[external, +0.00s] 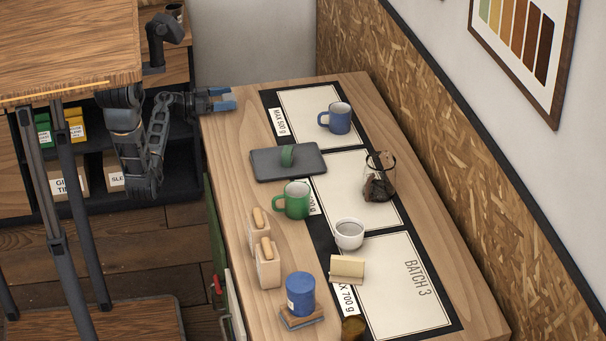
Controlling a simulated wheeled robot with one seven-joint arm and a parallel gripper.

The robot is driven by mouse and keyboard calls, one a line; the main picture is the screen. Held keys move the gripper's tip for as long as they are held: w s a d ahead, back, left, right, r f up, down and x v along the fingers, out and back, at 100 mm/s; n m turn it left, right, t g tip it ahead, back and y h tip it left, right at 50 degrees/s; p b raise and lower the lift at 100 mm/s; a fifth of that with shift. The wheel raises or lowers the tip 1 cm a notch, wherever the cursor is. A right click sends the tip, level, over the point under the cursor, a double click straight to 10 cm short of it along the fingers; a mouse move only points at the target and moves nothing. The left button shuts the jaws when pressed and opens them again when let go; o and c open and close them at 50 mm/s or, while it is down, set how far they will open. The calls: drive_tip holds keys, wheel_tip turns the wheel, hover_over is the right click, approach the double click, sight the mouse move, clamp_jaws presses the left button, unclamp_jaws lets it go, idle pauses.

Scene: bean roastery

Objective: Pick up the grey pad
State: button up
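The grey pad (261,169) is a dark, flat rectangle lying on the wooden table, left of the middle, with its right end reaching the black-edged mat.
A green mug (297,201) stands just in front of the pad. A blue mug (340,119) is behind it, and a glass carafe (379,182) is to its right. Two cream bags (267,270), a white cup (349,234) and a blue canister (301,290) stand nearer. Bare wood lies left of the pad.

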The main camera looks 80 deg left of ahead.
drive_tip(key=c, duration=0.7)
